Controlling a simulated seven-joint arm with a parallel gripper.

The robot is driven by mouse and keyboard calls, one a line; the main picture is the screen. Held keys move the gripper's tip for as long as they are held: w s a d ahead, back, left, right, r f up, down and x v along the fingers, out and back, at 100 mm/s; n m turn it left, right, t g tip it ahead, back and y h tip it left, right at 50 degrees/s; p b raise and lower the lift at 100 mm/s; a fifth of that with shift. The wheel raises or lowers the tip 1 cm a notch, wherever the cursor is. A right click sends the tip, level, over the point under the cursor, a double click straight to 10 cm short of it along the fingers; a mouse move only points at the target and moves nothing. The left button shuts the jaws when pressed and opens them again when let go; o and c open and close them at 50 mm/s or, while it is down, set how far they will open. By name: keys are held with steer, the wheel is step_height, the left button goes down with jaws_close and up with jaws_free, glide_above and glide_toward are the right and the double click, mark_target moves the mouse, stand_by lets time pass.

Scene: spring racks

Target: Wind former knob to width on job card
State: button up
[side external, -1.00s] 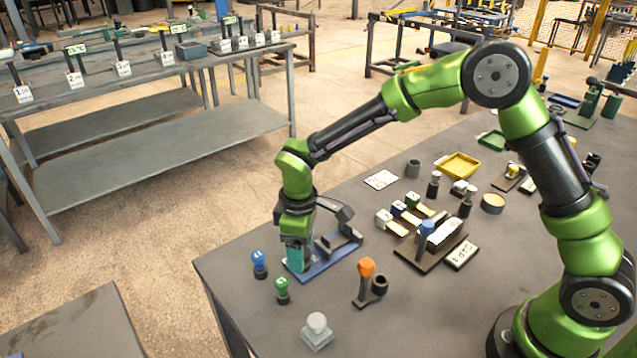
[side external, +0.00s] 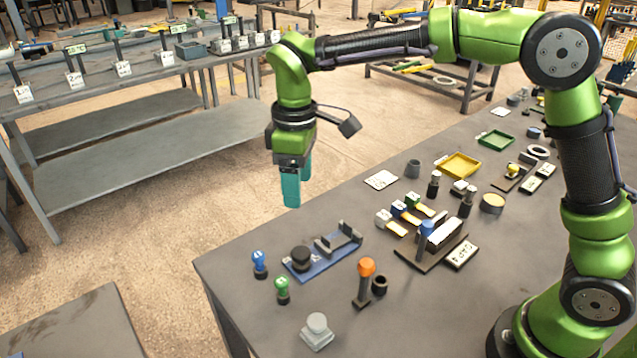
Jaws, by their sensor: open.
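The former (side external: 322,262) is a blue base lying on the table, with grey upright blocks at its far right end. Its dark round knob (side external: 301,257) stands at the near left end. My gripper (side external: 297,200) has teal fingers pointing down and hangs in the air well above the former, touching nothing. It is open and empty, though the gap between its fingers is hard to see from this side. A white card (side external: 381,180) lies flat behind the former and another card (side external: 461,255) lies to the right; I cannot tell which is the job card, and their writing is too small to read.
A blue-topped peg (side external: 259,262) and a green-topped peg (side external: 282,289) stand close beside the former. An orange-topped post (side external: 365,280) stands in front of it. A dark rack (side external: 420,262) and a yellow tray (side external: 459,165) are to the right. The table's left front corner is clear.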

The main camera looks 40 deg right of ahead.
mark_target(301, 252)
steer(key=shift+r, duration=0.35)
steer(key=shift+a, duration=0.1)
step_height(301, 252, down, 17)
steer(key=m, duration=0.9)
steer(key=shift+m, duration=0.3)
